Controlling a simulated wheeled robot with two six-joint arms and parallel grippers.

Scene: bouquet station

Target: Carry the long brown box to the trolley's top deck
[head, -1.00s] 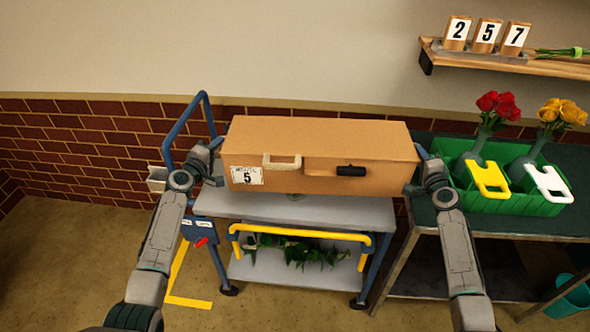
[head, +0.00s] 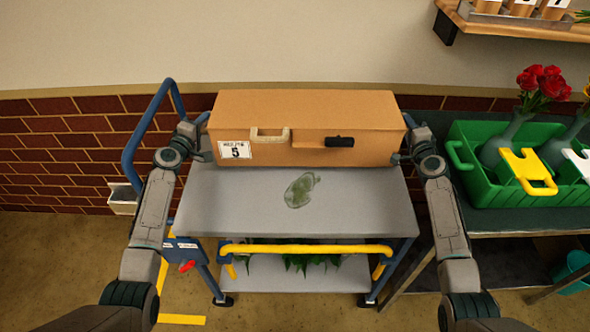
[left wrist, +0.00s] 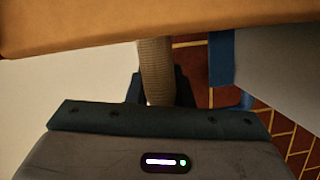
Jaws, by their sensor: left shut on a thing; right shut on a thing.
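The long brown box (head: 305,112) is at the far part of the trolley's top deck (head: 240,205) in the head view, level, with a "5" label, a pale handle and a black handle on its front. I cannot tell whether its underside touches the deck. My left gripper (head: 203,146) is shut on the box's left end and my right gripper (head: 400,152) is shut on its right end; the fingertips are mostly hidden. In the left wrist view the box (left wrist: 120,25) fills the top, with a beige handle-like part (left wrist: 155,70) between it and my left gripper.
A greenish stain-like patch (head: 301,190) lies on the bare front deck. A yellow bar (head: 305,250) crosses the trolley's front, and a blue rail (head: 133,150) rises at left. Right of the trolley, a green crate (head: 480,185) with roses stands on a dark table.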

